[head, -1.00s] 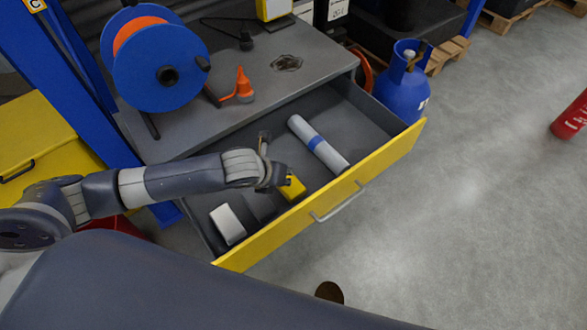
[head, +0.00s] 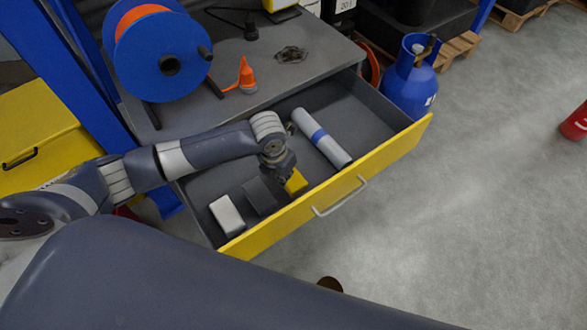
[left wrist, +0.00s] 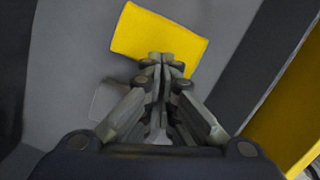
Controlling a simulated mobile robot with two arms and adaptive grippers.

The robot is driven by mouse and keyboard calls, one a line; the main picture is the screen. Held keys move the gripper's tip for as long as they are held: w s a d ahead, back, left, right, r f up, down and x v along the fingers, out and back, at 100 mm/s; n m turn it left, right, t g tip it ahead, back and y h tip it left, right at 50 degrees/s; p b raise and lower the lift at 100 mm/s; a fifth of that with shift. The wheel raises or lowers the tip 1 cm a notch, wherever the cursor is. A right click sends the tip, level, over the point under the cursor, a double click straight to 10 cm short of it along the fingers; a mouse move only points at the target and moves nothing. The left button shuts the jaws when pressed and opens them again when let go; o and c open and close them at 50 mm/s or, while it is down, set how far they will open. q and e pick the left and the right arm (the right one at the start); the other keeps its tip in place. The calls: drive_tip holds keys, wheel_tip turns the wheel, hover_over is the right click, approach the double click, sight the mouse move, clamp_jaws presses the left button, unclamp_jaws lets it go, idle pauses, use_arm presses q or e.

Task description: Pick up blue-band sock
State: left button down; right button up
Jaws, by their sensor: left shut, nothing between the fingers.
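The blue-band sock (head: 321,137) is a pale grey roll with a blue band around its middle. It lies in the open drawer (head: 352,108), right of my left gripper. My left gripper (head: 285,176) points down into the drawer, shut and empty, beside a yellow block (head: 297,182). In the left wrist view, the closed fingertips (left wrist: 162,60) overlap the near edge of the yellow block (left wrist: 155,32); whether they touch it I cannot tell. The sock does not show there. My right gripper is not in view.
A dark grey block (head: 259,196) and a white block (head: 227,215) lie left in the drawer. The yellow drawer front (head: 390,155) has a bar handle. A blue reel (head: 162,60) and orange nozzle (head: 243,78) stand on the bench. A blue cylinder (head: 410,82) stands beyond the drawer.

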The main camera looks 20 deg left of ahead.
use_arm(q)
drive_tip(key=w, duration=0.2)
drive_tip(key=w+d, duration=0.1)
drive_tip(key=shift+w+f, duration=0.15)
drive_tip(key=shift+f, duration=0.65)
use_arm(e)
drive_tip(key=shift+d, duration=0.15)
use_arm(q)
drive_tip(key=shift+s, duration=0.2)
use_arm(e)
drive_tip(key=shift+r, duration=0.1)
